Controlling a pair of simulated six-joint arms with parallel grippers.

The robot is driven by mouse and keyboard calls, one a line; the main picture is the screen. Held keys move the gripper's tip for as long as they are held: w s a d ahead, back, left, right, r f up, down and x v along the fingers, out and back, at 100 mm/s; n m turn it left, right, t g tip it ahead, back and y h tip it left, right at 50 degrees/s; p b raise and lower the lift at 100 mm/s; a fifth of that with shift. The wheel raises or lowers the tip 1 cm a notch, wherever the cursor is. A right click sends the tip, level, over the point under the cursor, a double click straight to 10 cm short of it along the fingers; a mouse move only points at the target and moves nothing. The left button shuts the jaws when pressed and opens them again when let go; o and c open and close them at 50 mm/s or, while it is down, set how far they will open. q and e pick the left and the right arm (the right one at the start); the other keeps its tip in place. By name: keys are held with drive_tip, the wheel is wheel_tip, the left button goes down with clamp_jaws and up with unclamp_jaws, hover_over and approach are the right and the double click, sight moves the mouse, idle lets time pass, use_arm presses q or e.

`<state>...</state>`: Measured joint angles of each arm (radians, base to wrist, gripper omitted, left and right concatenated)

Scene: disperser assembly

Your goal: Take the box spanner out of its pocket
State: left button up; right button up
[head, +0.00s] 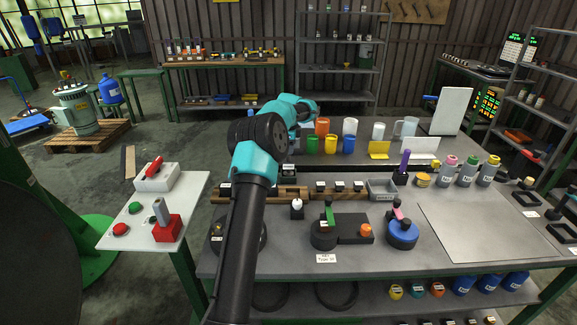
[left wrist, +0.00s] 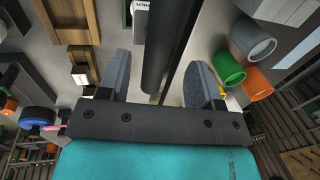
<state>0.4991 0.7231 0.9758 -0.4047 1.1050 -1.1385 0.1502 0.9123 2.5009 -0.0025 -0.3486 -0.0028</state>
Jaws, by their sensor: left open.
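In the left wrist view, a dark, long round bar (left wrist: 168,40), which looks like the box spanner, runs between the fingers of my left gripper (left wrist: 158,72). The fingers are apart, and a gap shows between the left finger and the bar. I cannot tell how deep the bar sits in its pocket. A white label card (left wrist: 140,14) is beside it. In the head view my left arm reaches over the back of the bench, and its own links hide the gripper and the spanner. My right gripper is not in view.
Coloured cups (head: 330,144) stand right of my wrist. A wooden rail (head: 320,193) with small labels crosses the bench (head: 300,268), with a grey bin (head: 382,189) at its right end. A bare grey mat (head: 480,225) lies at right.

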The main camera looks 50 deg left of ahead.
sight(289, 164)
use_arm(q)
drive_tip(key=shift+w+a+f, duration=0.1)
drive_tip(key=shift+a+f, duration=0.1)
drive_tip(key=shift+f, duration=1.7)
drive_tip(key=shift+c, duration=0.3)
clamp_jaws()
